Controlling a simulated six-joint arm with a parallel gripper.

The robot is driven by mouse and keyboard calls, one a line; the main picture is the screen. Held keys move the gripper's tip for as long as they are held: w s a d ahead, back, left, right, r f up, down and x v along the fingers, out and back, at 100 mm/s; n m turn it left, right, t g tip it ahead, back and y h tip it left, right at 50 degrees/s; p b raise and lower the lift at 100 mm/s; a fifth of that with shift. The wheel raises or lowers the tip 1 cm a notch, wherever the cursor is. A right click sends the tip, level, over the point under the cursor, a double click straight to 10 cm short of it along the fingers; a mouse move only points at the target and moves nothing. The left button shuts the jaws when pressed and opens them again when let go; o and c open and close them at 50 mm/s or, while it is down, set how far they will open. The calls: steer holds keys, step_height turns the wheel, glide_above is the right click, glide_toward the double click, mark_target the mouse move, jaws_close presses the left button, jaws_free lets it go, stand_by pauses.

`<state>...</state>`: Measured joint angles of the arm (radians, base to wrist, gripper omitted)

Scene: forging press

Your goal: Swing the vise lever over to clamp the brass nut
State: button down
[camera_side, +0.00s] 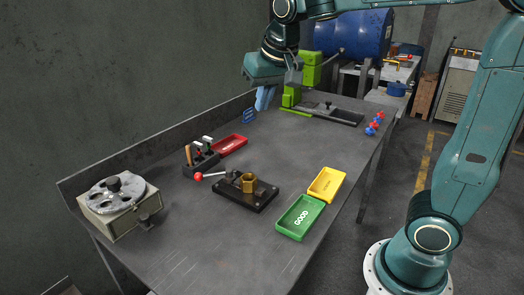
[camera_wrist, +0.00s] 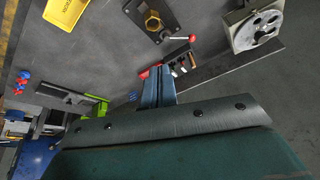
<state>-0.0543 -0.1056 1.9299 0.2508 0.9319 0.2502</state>
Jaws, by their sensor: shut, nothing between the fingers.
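The brass nut (camera_side: 248,183) sits on a dark vise plate (camera_side: 263,197) near the middle of the bench. The vise lever (camera_side: 213,177) is a thin rod ending in a red knob (camera_side: 198,176), which points left of the nut. In the wrist view the nut (camera_wrist: 152,21) is at the top middle, and the red knob (camera_wrist: 192,38) is to its right. My gripper (camera_side: 261,107) is above the far part of the bench, well away from the lever. Its blue fingers (camera_wrist: 158,68) are together and empty.
A rack of small tools (camera_side: 201,160) stands close behind the lever, with a red tray (camera_side: 230,145) beyond it. Green (camera_side: 300,217) and yellow (camera_side: 327,184) trays lie right of the vise. A dial device (camera_side: 118,203) sits at the left corner. A green press (camera_side: 307,75) stands at the far end.

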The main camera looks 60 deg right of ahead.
steer(key=w+f+m+g+h, duration=0.1)
steer(key=w+f+m, duration=0.2)
steer(key=w+f, duration=0.4)
steer(key=w+f+m+g+h, duration=0.1)
steer(key=w+f+m, duration=0.2)
steer(key=w+f, duration=0.5)
steer(key=w, duration=0.8)
steer(key=shift+a, duration=0.3)
steer(key=shift+w+f, duration=0.1)
steer(key=x, duration=0.9)
steer(key=shift+d+f, duration=0.1)
steer(key=shift+f, duration=0.35)
steer(key=shift+s+a+f, duration=0.15)
steer(key=shift+s+a, duration=0.4)
steer(key=shift+a, duration=0.25)
steer(key=shift+s+a+f, duration=0.15)
steer(key=shift+s+a, duration=0.35)
steer(key=shift+a, duration=0.3)
